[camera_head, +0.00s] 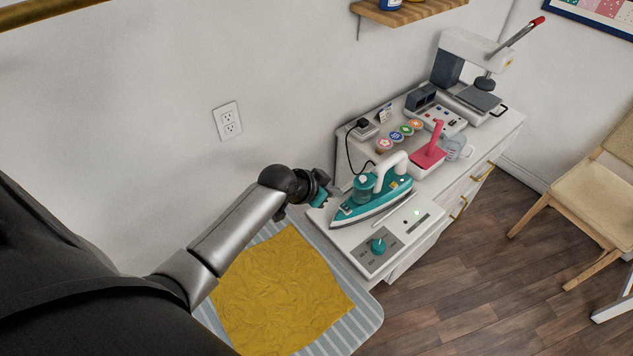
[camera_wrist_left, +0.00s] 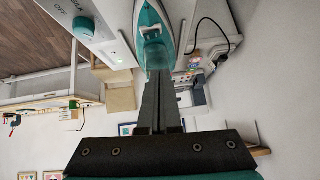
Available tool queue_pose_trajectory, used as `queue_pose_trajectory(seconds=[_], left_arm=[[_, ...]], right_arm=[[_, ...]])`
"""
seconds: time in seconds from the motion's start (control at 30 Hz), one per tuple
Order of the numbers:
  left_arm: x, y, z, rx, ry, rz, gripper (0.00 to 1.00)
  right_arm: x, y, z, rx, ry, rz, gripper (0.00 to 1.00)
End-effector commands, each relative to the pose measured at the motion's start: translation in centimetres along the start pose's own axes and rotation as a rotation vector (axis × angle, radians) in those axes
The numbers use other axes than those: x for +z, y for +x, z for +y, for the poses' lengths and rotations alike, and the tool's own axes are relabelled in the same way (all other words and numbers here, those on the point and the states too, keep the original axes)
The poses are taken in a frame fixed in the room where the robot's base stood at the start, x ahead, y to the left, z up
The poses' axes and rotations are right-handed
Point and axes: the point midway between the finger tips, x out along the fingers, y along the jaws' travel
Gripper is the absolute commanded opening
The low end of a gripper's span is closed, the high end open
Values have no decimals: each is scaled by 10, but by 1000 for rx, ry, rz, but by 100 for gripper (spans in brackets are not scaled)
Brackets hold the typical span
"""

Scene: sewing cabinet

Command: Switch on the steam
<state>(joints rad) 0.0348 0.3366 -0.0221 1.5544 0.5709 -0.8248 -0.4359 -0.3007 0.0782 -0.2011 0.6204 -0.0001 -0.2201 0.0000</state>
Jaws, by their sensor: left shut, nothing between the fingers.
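The iron station (camera_head: 335,238) is a white base on the cabinet, with a grey panel at its front. A teal knob (camera_head: 378,246) sits on that panel; its labels are too small to read here. In the left wrist view the knob (camera_wrist_left: 83,27) shows at top left beside the word OFF. A teal and white iron (camera_head: 372,200) rests on the base behind the knob. A small green light (camera_head: 417,212) glows on the base. My left gripper (camera_head: 322,198) is shut and empty at the iron's left, apart from the knob. Its shut fingers (camera_wrist_left: 158,88) point towards the iron. My right gripper is out of view.
A striped ironing mat (camera_head: 368,312) with a mustard cloth (camera_head: 275,290) lies in front. Behind the iron stand a pink stand (camera_head: 428,157), several colored round discs and a heat press (camera_head: 474,62). A wall outlet (camera_head: 228,121) is above my arm. Wooden chairs stand at right.

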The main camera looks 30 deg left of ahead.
Motion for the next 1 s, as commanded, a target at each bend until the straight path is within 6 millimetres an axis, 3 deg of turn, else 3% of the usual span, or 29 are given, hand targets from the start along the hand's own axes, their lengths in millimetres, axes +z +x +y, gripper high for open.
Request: queue_pose_trajectory(seconds=[0.2,0.4,1.0], left_arm=[[1,-34,-5,-1,2,0,0],[1,-55,-8,0,1,0,0],[1,-62,-9,1,-1,0,0]], right_arm=[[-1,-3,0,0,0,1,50],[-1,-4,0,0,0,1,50],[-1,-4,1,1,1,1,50]])
